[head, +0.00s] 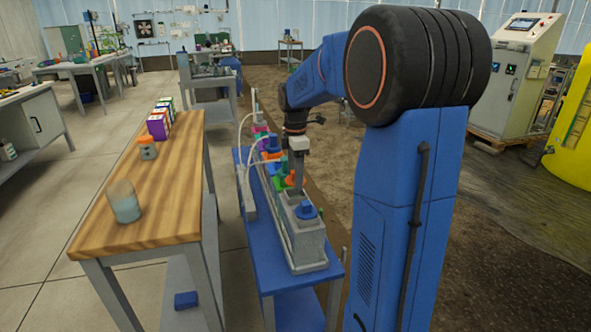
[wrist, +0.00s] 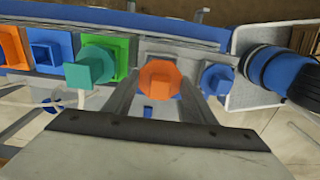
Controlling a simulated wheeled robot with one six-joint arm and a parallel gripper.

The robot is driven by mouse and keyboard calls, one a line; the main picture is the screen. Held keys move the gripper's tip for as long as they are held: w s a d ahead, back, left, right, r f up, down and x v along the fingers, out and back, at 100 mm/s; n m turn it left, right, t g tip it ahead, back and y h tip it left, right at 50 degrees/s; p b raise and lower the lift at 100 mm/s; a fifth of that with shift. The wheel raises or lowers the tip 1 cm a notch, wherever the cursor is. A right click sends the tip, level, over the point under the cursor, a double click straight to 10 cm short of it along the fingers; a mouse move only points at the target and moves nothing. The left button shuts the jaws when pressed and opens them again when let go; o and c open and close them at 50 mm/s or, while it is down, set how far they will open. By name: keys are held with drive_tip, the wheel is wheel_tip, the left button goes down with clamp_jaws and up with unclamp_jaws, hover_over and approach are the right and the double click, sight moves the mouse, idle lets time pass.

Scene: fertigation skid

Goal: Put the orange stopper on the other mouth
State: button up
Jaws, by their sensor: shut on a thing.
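In the wrist view the orange stopper (wrist: 160,78), an eight-sided piece with a small square knob, sits between the tips of my gripper (wrist: 160,88). The jaws are shut on it. A pale surface lies behind it; whether it is seated or held above a mouth I cannot tell. To its left a teal square piece (wrist: 88,67) stands over a green square collar (wrist: 119,52), then come a blue square collar (wrist: 52,50) and an orange piece (wrist: 10,48). To its right is a blue stopper (wrist: 216,79). In the head view my gripper (head: 298,186) reaches down onto the skid's row.
The grey trough (head: 305,247) stands on a blue bench (head: 258,258), with a blue knob (head: 305,210) at its near end. White tubes (head: 241,130) arch over its left side. A wooden table (head: 150,205) to the left holds jars and boxes. My arm column stands close on the right.

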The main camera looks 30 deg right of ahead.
drive_tip(key=shift+f, duration=2.05)
drive_tip(key=o, duration=1.1)
drive_tip(key=shift+r, duration=0.15)
wheel_tip(320, 180, up, 17)
